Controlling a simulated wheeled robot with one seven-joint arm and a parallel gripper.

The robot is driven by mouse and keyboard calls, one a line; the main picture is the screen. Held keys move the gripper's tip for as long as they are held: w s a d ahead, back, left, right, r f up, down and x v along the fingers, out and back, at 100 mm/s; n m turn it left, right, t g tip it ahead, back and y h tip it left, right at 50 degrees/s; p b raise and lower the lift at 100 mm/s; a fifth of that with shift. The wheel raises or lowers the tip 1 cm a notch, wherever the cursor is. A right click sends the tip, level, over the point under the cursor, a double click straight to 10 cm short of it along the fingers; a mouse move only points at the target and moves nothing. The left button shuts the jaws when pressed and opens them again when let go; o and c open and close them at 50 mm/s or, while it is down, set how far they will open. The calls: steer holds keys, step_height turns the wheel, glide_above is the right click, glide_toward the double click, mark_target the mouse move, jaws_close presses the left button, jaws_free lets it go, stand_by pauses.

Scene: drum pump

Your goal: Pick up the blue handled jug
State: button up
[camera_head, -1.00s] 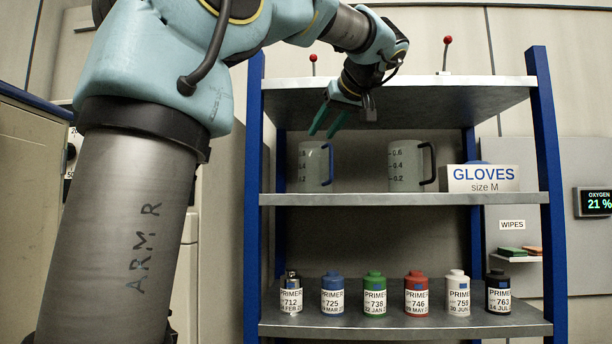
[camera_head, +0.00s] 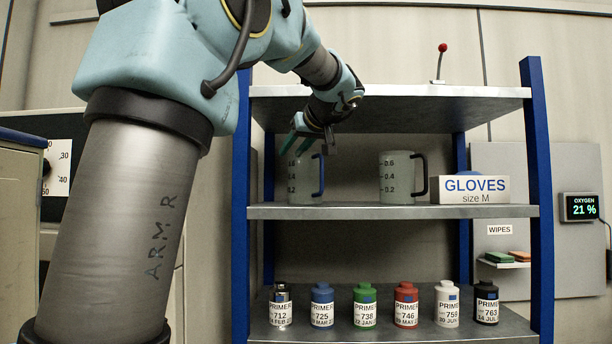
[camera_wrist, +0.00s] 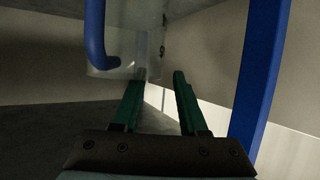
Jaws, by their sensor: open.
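The blue handled jug (camera_head: 301,182) is clear with measuring marks and stands upright on the middle shelf at the left; its blue handle is on its right side. My gripper (camera_head: 295,146) is open and empty, its green fingers overlapping the jug's top in the head view. In the wrist view the blue handle (camera_wrist: 95,40) is at upper left, left of my gripper (camera_wrist: 160,80) and not between the fingers. Part of the jug's body (camera_wrist: 125,60) shows beyond the left finger. I cannot tell whether a finger touches the jug.
A similar jug with a black handle (camera_head: 397,175) stands to the right, beside a gloves box (camera_head: 470,190). The upper shelf (camera_head: 400,91) lies close above my wrist. A blue post (camera_wrist: 262,80) runs right of my fingers. Several primer bottles stand on the lower shelf.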

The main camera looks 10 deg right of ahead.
steer(key=shift+w+a+f, duration=0.15)
steer(key=shift+w+f, duration=0.05)
steer(key=shift+w, duration=0.1)
jaws_close()
stand_by(1.3)
